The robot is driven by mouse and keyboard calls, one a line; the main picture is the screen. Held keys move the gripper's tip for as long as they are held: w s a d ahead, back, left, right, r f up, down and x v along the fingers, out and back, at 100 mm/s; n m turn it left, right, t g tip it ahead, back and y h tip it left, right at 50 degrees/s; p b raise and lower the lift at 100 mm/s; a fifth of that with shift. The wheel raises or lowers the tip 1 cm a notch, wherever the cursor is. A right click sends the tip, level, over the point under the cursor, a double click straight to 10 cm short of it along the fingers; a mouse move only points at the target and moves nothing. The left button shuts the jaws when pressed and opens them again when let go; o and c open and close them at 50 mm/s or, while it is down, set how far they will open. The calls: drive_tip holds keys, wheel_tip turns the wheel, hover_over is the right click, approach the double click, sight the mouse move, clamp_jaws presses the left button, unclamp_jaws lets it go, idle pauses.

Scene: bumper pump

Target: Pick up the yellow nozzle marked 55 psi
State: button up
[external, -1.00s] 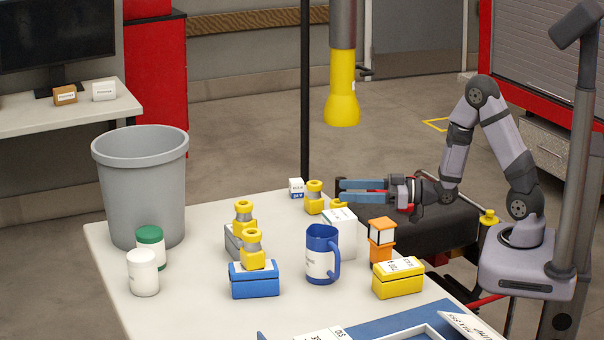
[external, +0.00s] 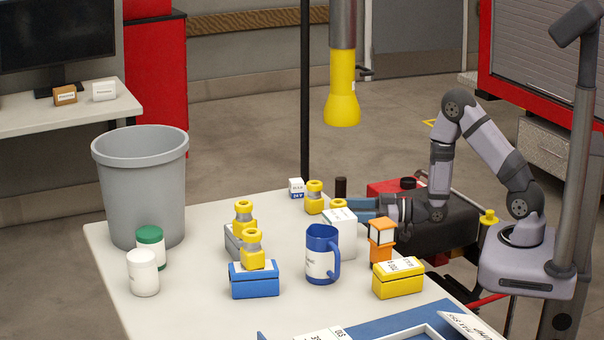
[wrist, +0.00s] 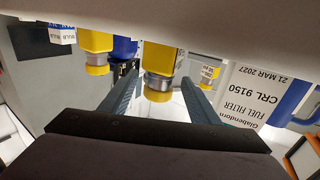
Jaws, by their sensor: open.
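Several yellow nozzles with metal collars stand about; no 55 psi mark is legible on any. One nozzle (external: 338,204) stands partly hidden behind a white fuel filter box (external: 342,236). In the wrist view, a nozzle (wrist: 159,66) lies between my open fingers, with no contact clear. Another nozzle (external: 314,197) stands just left at the table's back edge. Two more, a nozzle (external: 244,216) and a nozzle (external: 252,248), are at a grey box and a blue box. My gripper (external: 359,207) is open, low and level, pointing left behind the white box, which partly hides it.
A blue mug (external: 322,255), an orange-framed item (external: 381,240) and a yellow box (external: 398,278) stand in front of my gripper. A small white box (external: 296,188) is at the back. A grey bin (external: 140,185) is at left.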

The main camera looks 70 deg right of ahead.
drive_tip(key=shift+p+x, duration=0.45)
drive_tip(key=shift+x, duration=2.1)
drive_tip(key=c, duration=1.3)
drive_tip(key=shift+r, duration=0.1)
drive_tip(key=shift+r+p, duration=0.5)
drive_tip(key=shift+r, duration=4.45)
